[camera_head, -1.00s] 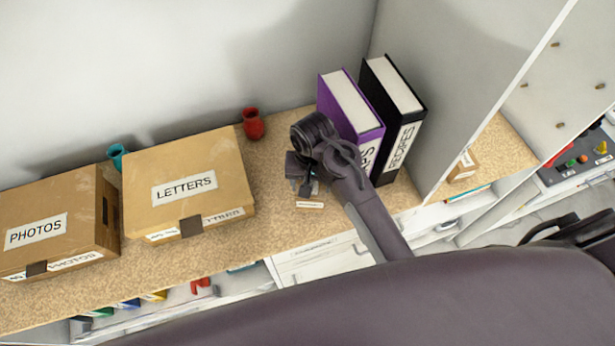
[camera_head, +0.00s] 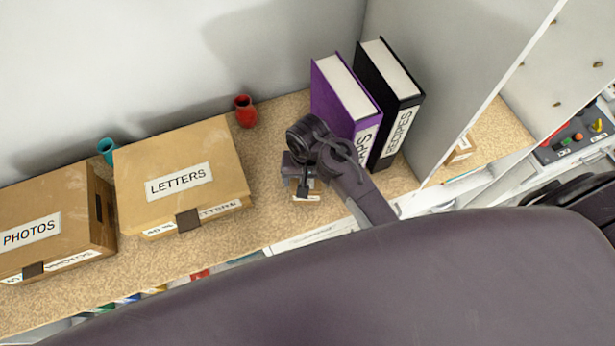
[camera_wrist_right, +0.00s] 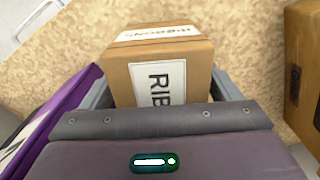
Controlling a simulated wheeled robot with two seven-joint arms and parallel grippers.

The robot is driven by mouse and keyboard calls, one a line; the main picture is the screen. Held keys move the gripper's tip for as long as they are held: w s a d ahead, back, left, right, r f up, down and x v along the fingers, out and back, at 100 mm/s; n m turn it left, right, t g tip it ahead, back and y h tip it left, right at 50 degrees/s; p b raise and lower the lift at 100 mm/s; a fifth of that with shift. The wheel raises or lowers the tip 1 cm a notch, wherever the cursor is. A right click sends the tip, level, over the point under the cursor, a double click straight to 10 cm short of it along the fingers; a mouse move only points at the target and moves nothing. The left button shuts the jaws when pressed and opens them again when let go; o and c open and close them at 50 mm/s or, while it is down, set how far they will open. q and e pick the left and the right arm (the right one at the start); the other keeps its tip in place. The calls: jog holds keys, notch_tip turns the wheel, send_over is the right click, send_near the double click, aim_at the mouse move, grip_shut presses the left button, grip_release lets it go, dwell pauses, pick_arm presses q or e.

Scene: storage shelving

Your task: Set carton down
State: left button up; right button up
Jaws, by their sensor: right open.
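The carton is a small brown box labelled RIBBONS (camera_wrist_right: 170,80). In the right wrist view it sits between the two jaws of my right gripper (camera_wrist_right: 160,95), which is open around it. In the head view my right gripper (camera_head: 302,183) is over the shelf board, in front of the purple binder, and hides most of the carton (camera_head: 306,198). The carton appears to stand on the board; contact under it is hidden. My left gripper is not in view.
A LETTERS box (camera_head: 215,165) and a PHOTOS box (camera_head: 55,210) stand to the left on the board (camera_head: 275,235). Purple (camera_head: 330,105) and black (camera_head: 390,110) binders stand behind, by a side panel (camera_head: 440,85). Red (camera_head: 244,112) and teal (camera_head: 107,150) vases stand behind the boxes.

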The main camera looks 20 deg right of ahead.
jog(key=shift+w+r, duration=0.1)
jog(key=shift+r, duration=0.35)
notch_tip(320, 180, up, 9)
jog(key=b, duration=0.2)
jog(key=shift+b, duration=0.35)
jog(key=shift+r+p, duration=0.7)
jog(key=shift+p, duration=0.2)
jog(key=shift+r+p, duration=0.45)
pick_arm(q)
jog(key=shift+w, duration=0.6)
pick_arm(e)
jog(key=shift+f, duration=0.1)
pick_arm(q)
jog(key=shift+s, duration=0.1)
